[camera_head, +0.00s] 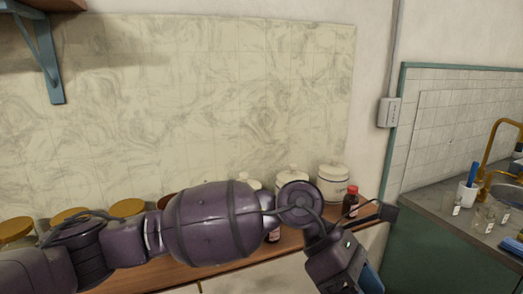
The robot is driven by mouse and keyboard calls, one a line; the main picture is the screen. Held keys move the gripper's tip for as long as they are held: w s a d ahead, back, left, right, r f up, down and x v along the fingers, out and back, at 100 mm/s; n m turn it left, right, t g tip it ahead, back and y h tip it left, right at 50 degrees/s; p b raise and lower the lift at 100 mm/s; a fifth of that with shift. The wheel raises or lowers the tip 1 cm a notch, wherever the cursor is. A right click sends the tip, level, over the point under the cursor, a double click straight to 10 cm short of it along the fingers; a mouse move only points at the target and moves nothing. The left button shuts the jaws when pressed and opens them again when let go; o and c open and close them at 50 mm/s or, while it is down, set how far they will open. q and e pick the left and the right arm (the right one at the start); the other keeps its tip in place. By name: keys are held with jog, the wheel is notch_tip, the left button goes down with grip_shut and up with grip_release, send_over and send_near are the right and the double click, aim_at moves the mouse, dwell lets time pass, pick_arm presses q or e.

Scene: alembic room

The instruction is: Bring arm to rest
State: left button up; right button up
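My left arm (215,222) comes in from the left and reaches across in front of the wooden shelf. It bends down at the right, where the wrist and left gripper housing (338,264) run to the bottom edge. The fingertips are not clearly shown, so I cannot tell whether the gripper is open or shut, or whether it holds anything. My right arm and gripper are not in view.
A wooden shelf (168,278) carries several jars with tan lids (127,208), white lidded canisters (333,181) and a red-capped bottle (350,200), close behind my arm. At right, a counter (433,205) holds glass beakers (484,216), a white cup (467,195) and a sink (506,194).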

pick_arm(q)
jog(key=w+a+n+t+h, duration=0.4)
jog(key=n+t+h, duration=0.3)
jog(key=n, duration=0.5)
jog(key=w+a+n+t+h, duration=0.45)
jog(key=n+h, duration=0.45)
jog(key=n, duration=0.4)
jog(key=w+a+f+n+t+y, duration=0.2)
jog(key=a+f+n+t+y, duration=1.35)
jog(key=n, duration=0.65)
jog(key=s+a+f+n+g+y, duration=0.8)
jog(key=s+a+f+n, duration=0.3)
jog(key=s+a+f, duration=0.5)
notch_tip(320, 180, down, 4)
jog(key=shift+s+a+r, duration=0.1)
jog(key=shift+s+a, duration=0.15)
jog(key=shift+a, duration=0.95)
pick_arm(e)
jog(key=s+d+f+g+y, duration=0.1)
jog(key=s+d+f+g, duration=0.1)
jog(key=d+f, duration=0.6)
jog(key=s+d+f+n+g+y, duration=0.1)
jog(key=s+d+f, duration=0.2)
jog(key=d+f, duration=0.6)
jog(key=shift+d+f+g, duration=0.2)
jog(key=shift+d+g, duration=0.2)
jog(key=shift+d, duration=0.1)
